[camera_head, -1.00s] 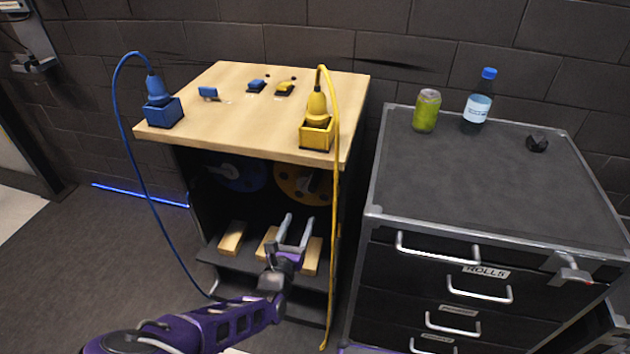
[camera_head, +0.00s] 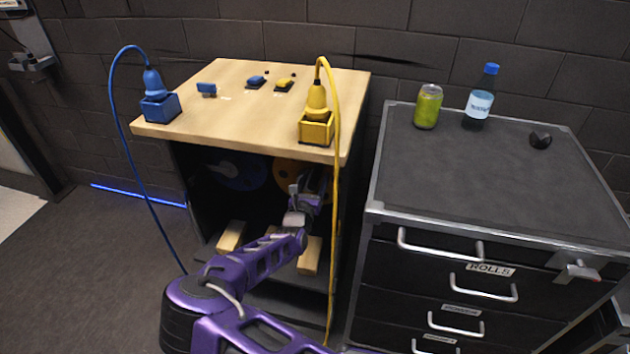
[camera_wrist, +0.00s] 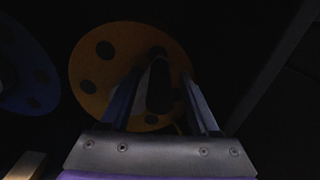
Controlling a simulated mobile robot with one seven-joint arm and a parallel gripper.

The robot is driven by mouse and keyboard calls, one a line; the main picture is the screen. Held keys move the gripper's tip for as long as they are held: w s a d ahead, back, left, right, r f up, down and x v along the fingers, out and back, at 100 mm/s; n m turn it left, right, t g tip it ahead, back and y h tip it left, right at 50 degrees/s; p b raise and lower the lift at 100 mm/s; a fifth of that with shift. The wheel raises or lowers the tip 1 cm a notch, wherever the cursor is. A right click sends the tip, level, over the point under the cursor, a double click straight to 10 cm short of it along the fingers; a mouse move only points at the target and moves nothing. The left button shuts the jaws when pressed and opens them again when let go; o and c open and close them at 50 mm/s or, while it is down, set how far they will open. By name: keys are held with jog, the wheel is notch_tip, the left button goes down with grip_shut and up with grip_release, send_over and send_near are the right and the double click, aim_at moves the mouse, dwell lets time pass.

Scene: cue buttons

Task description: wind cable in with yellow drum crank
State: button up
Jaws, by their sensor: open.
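The yellow drum (camera_wrist: 92,72), an orange-yellow disc with round holes, is inside the dark cabinet under the wooden top. Its edge also shows in the head view (camera_head: 284,172). Its dark crank handle (camera_wrist: 160,88) appears between my fingers in the wrist view; I cannot tell whether they touch it. My gripper (camera_wrist: 162,92) is open and reaches into the cabinet in front of the drum; in the head view my arm mostly hides it. The yellow cable (camera_head: 336,200) runs from a yellow plug (camera_head: 316,97) in a yellow socket box (camera_head: 317,130) down the cabinet's front right.
A blue drum (camera_wrist: 22,68) sits left of the yellow one. A blue cable (camera_head: 128,150) hangs at the left. Wooden blocks (camera_head: 231,236) lie on the lower shelf. The wooden top (camera_head: 240,130) is above my arm. A drawer cabinet (camera_head: 480,190) stands right.

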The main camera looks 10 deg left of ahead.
grip_shut()
dwell(0.3)
dwell(1.2)
